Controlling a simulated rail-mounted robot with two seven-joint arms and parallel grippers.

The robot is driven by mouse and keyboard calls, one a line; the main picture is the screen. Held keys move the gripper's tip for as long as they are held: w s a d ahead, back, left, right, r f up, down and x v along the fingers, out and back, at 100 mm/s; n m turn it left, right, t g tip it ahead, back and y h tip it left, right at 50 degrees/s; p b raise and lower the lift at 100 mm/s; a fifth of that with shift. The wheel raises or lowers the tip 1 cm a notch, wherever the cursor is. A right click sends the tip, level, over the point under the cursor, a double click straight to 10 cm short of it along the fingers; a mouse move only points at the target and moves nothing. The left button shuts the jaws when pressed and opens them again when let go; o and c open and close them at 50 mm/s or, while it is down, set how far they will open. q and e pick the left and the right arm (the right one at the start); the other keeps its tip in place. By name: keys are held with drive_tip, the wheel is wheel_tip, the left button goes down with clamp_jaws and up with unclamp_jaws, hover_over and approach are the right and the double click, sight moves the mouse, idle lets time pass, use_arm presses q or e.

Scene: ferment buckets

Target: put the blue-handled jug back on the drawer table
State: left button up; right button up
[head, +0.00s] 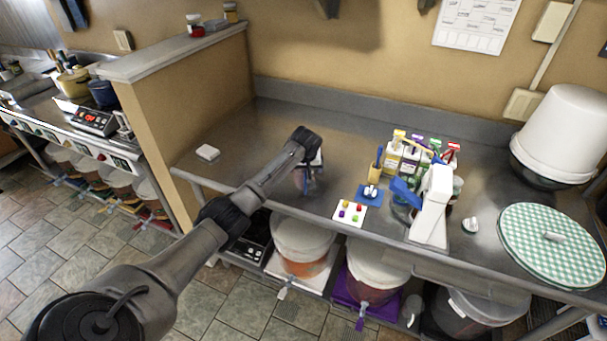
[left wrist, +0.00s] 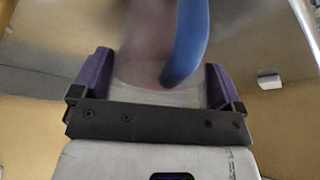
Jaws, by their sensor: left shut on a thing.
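My left gripper (head: 309,160) is over the left half of the steel table (head: 262,135) in the head view. It is shut on the blue-handled jug (head: 311,183), which shows only in part below and behind the wrist. In the left wrist view the clear jug (left wrist: 147,75) sits between the two purple fingers of my left gripper (left wrist: 157,88), with its blue handle (left wrist: 190,40) crossing the upper middle. I cannot tell whether the jug's base touches the table. My right gripper is not in view.
A white card with coloured dots (head: 350,213), a blue pad (head: 369,194), several small bottles (head: 408,155) and a white stand (head: 432,205) are right of the jug. A checkered round lid (head: 553,244) and white bucket (head: 563,130) are far right. A white block (head: 208,153) lies left.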

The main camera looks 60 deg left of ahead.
use_arm(q)
drive_tip(key=shift+s+a+f, duration=0.1)
drive_tip(key=shift+a+f, duration=0.05)
drive_tip(key=shift+a, duration=0.25)
drive_tip(key=shift+f+p, duration=0.55)
drive_tip(key=shift+f, duration=1.5)
drive_tip(key=shift+f, duration=0.1)
drive_tip(key=o, duration=1)
drive_tip(key=shift+f, duration=0.1)
